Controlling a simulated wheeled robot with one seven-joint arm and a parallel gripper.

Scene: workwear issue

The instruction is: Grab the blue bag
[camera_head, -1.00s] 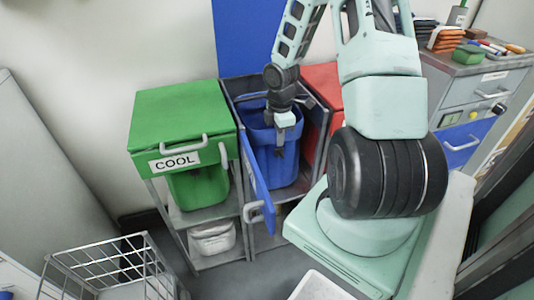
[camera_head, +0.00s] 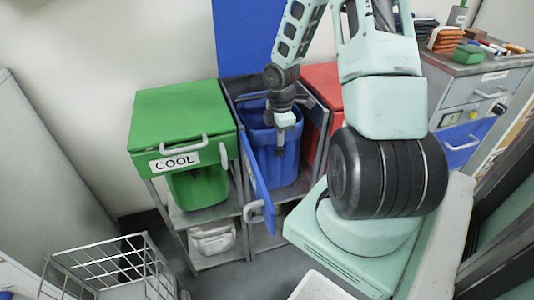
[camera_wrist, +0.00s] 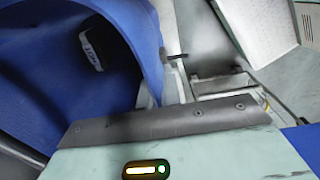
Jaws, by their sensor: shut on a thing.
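The blue bag (camera_head: 288,170) hangs like a tall bin liner in the middle bay of the frame, between the green and red units. My gripper (camera_head: 280,148) points down at its upper edge and is shut on the bag. In the wrist view the blue bag (camera_wrist: 148,35) fills the left as a curved wall with a dark inside and a small black label. The dark plate and pale green housing of my gripper cover the bottom of that view. The fingertips are hidden there.
A green lid (camera_head: 182,115) marked COOL covers the bay at left. A red lid (camera_head: 322,82) is at right. A blue door with a handle stands open in front of the bag. A wire basket (camera_head: 115,268) is at lower left; a drawer cabinet (camera_head: 470,95) is at right.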

